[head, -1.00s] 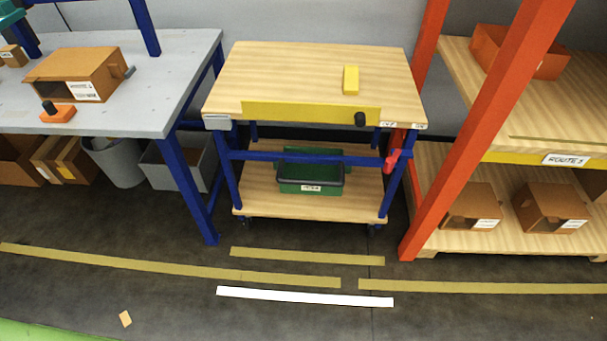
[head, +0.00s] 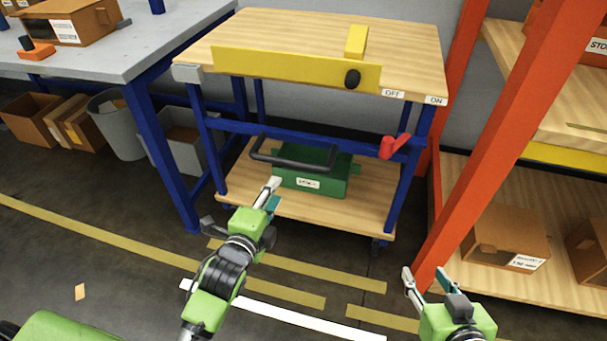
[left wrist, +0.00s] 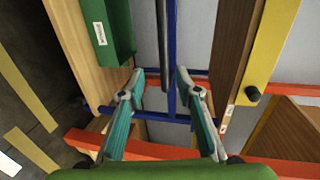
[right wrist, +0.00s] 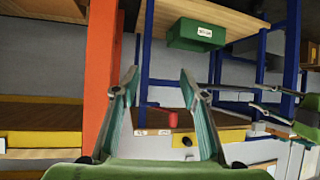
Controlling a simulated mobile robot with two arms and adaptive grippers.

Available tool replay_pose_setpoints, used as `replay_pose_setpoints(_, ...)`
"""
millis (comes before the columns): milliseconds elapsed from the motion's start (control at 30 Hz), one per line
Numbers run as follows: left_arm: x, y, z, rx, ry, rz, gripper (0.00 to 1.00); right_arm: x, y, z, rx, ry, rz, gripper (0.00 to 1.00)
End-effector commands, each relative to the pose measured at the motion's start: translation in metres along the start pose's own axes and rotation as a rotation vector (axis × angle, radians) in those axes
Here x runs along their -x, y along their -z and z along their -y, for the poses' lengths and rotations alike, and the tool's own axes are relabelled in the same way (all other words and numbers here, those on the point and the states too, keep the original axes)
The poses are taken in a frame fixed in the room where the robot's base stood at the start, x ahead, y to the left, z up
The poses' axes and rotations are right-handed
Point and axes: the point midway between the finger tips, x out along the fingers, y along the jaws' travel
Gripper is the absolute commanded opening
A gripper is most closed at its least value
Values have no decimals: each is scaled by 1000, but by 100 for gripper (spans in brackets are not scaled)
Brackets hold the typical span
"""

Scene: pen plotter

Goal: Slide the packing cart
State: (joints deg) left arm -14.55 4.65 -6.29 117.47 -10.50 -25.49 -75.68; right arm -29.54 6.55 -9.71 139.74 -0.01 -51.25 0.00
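The packing cart (head: 290,92) has a wooden top with a yellow front strip, blue legs and a wooden lower shelf. A green bin (head: 325,182) sits on that shelf, with a black bar loop (head: 305,167) in front of it. A red lever (head: 393,146) is at the cart's right, below the OFF and ON labels. My left gripper (head: 273,193) is open and empty, in front of the lower shelf and below the bar; I cannot tell the exact gap. My right gripper (head: 425,272) is open and empty, low at the cart's front right, near the orange post.
A grey table (head: 120,62) with blue legs stands left of the cart, with bins and boxes beneath. An orange-framed rack (head: 480,130) stands close on the right. Yellow tape and a white strip (head: 300,319) mark the clear floor in front.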

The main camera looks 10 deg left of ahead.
Motion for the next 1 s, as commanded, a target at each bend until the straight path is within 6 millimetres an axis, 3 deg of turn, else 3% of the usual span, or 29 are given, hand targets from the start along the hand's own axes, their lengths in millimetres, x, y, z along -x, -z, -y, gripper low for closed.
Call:
replay_pose_setpoints(267, -16, -1, 7, -16, 18, 2, 31, 1, 27, 3, 1, 6, -111, 40)
replay_pose_setpoints(567, -57, -1, 6, -14, 16, 1, 31, 8, 90, 11, -1, 23, -400, 40)
replay_pose_setpoints(1000, -113, 0, 6, -12, 15, 0, 31, 56, 170, 22, -10, 50, -843, 40)
